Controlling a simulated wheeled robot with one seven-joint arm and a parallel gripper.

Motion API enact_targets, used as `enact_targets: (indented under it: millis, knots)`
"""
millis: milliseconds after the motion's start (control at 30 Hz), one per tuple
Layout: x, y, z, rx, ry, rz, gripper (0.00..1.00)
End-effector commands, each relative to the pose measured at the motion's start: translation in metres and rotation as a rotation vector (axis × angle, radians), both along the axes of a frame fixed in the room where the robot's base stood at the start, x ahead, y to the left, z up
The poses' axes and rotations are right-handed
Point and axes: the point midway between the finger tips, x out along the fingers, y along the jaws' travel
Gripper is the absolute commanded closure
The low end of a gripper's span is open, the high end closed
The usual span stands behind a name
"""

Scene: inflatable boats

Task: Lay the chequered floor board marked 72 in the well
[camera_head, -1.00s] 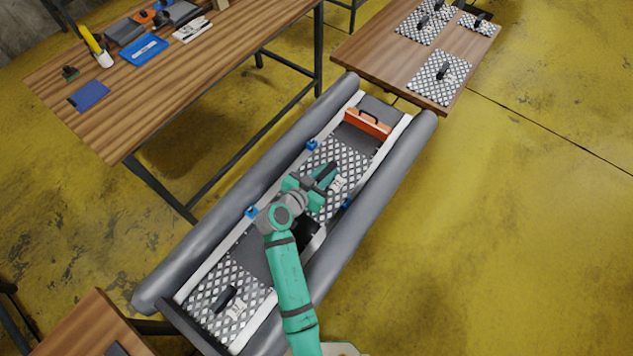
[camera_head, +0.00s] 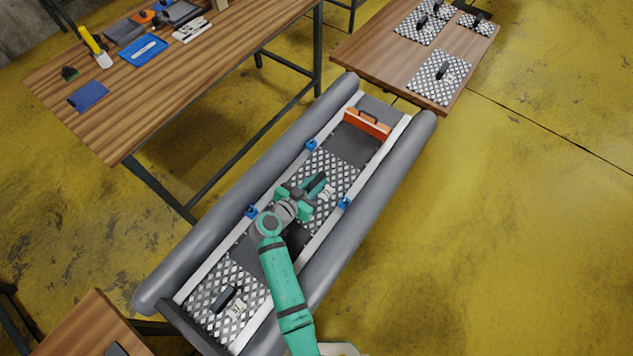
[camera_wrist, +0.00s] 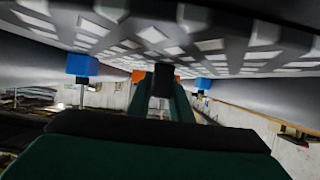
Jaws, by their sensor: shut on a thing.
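The chequered floor board (camera_head: 341,173) is in the middle of the boat's well, between the two white side rails. Its white label is too small to read. My gripper (camera_head: 311,187) is shut on the board's black handle (camera_head: 317,181). In the wrist view the green fingers (camera_wrist: 163,95) close around the handle, with the chequered board (camera_wrist: 200,48) across the top. I cannot tell whether the board rests on the floor or hangs just above it. Bare dark floor (camera_head: 347,144) of the well shows between this board and the orange block.
Another chequered board (camera_head: 211,290) with a black handle lies at the well's near end. An orange block (camera_head: 367,123) crosses the far end. Blue clamps (camera_head: 311,145) sit on the rails. Grey tubes (camera_head: 390,190) flank the well. More boards lie on the wooden table (camera_head: 385,55) at top right.

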Motion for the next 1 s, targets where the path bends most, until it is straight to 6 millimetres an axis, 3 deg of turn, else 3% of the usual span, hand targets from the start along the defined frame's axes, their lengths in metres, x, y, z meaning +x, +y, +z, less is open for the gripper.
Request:
enact_targets:
  millis: [67,100,167,200,567,1000]
  knots:
    - [0.0,0.0,-0.001,-0.001,-0.001,0.0,1.0]
    - [0.0,0.0,-0.003,-0.001,0.001,0.0,0.79]
    - [0.0,0.0,-0.002,-0.001,0.001,0.0,0.65]
    - [0.0,0.0,-0.002,-0.001,0.001,0.0,0.63]
    - [-0.001,0.001,0.001,0.0,0.0,0.001,0.63]
    - [-0.06,0.043,0.03,0.001,0.001,0.003,0.63]
